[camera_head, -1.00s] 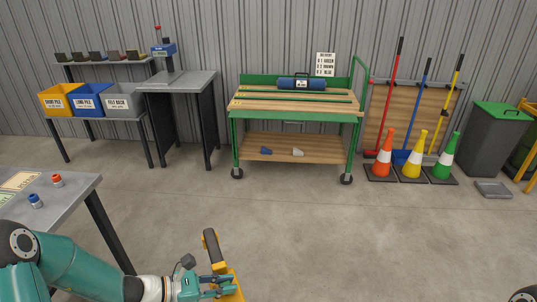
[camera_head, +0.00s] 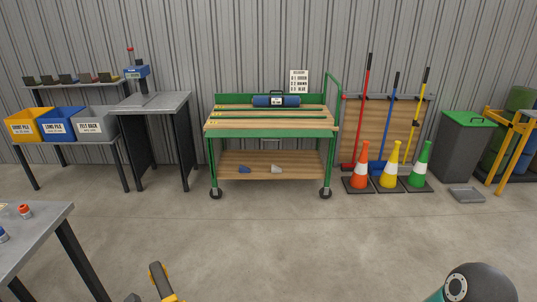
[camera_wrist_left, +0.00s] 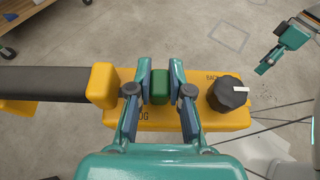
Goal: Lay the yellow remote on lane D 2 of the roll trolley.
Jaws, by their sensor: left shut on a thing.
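The yellow remote (camera_wrist_left: 220,118) is a yellow bar with a black knob, a green block and a long dark handle. My left gripper (camera_wrist_left: 160,88) is shut on its green block. In the head view only the tip of the remote (camera_head: 160,280) shows at the bottom edge; my left gripper is out of that view. The roll trolley (camera_head: 270,133) is green with a wooden top, split by green strips. A blue roll (camera_head: 276,100) lies at its back. Lane labels are too small to read. My right gripper (camera_wrist_left: 267,66) shows at upper right, its jaws unclear.
Open concrete floor lies before the trolley. A grey table (camera_head: 35,240) stands at the left front. Bins (camera_head: 62,124) and a grey stand (camera_head: 150,102) are left of the trolley. Cones (camera_head: 359,168) and a grey bin (camera_head: 465,150) are to its right. A sign (camera_head: 299,81) stands behind it.

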